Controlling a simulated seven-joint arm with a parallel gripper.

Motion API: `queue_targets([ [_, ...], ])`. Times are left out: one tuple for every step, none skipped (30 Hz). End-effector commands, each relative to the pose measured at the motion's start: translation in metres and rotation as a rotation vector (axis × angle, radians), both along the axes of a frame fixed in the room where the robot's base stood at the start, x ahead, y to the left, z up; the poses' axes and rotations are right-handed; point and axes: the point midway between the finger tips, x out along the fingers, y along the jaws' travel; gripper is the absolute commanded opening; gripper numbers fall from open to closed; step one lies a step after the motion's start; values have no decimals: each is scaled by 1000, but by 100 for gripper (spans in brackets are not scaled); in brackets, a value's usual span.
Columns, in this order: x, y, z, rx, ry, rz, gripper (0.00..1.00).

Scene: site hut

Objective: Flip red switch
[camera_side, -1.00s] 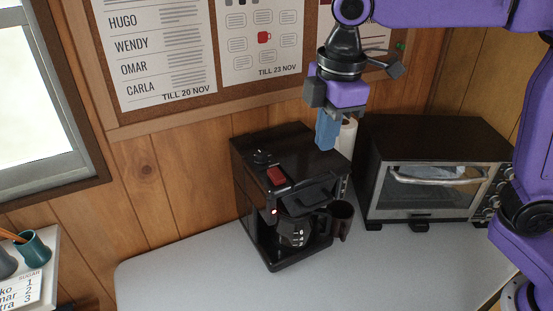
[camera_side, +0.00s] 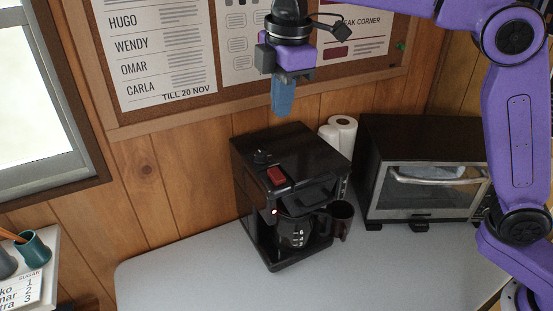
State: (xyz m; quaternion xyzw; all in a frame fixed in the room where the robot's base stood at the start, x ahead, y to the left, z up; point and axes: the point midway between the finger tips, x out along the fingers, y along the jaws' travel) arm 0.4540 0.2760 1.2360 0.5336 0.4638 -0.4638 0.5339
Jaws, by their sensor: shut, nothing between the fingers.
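The red switch (camera_side: 277,176) sits on the top front of the black coffee maker (camera_side: 300,149), beside a small round knob. A small red light glows on the machine's front, below the switch. My gripper (camera_side: 282,113) points down with its blue fingers shut and empty. In the picture it is above the rear of the coffee maker, apart from the machine and higher than the switch. The switch is in plain view, but I cannot tell which way it is tilted.
A glass carafe (camera_side: 295,231) stands in the coffee maker, and a dark mug (camera_side: 341,218) stands close on its right. A toaster oven (camera_side: 425,154) is on the right. The table's left front (camera_side: 180,275) is clear.

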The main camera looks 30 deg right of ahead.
Motion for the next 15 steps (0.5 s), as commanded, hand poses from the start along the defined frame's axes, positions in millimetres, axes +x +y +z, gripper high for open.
queue_targets([
  [0,0,-2,-1,1,0,0],
  [1,0,-4,-1,1,-1,0],
  [1,-1,-8,-2,2,-1,0],
  [2,-1,-12,-3,3,0,0],
  [2,-1,-15,-2,2,0,0],
  [2,-1,-22,-3,4,0,0],
  [3,-1,-26,-3,3,0,0],
  [4,-1,-32,-4,5,-1,0],
  [5,-1,-39,-4,4,-1,0],
  [6,-1,-45,-4,4,-1,0],
  [6,-1,-51,-4,4,-1,0],
  [8,-1,-58,-3,4,0,0],
  [8,-1,-64,-3,4,0,0],
  [9,-1,-69,-4,5,-2,0],
  [10,-1,-77,-3,4,-1,0],
])
